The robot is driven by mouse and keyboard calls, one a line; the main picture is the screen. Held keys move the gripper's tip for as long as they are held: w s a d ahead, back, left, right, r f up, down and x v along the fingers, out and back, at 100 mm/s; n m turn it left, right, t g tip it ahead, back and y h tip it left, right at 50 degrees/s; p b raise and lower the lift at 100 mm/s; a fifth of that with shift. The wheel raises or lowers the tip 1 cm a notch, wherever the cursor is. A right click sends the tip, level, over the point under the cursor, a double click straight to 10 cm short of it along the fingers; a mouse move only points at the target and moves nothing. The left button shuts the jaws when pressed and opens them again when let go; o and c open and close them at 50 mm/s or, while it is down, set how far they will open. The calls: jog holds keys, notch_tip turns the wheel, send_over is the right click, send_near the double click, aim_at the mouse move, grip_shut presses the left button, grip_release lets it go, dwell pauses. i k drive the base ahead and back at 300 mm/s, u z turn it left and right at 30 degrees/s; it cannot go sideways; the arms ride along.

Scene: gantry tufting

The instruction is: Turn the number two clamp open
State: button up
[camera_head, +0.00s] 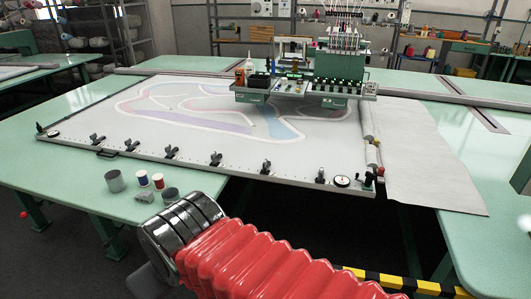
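Several black clamps stand in a row along the front rail (200,163) of the white tufting frame. From the left they include one clamp (97,140), a second (131,145), a third (171,152), a fourth (215,160) and others further right (265,167). No numbers are readable on them, so I cannot tell which is number two, nor whether any lever is open or shut. My arm, with a red bellows sleeve and chrome wrist, crosses the bottom of the view, in front of and below the rail. My gripper's fingers do not show.
A grey cup (114,181), two thread spools (142,178) and small grey parts (170,195) stand on the green table in front of the rail. The tufting head (340,75) is over the cloth's far side. A round gauge (342,181) sits near the right corner.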

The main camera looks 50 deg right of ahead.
aim_at(266, 163)
jog(key=z, duration=0.65)
jog(key=i, duration=1.25)
jog(key=z, duration=0.2)
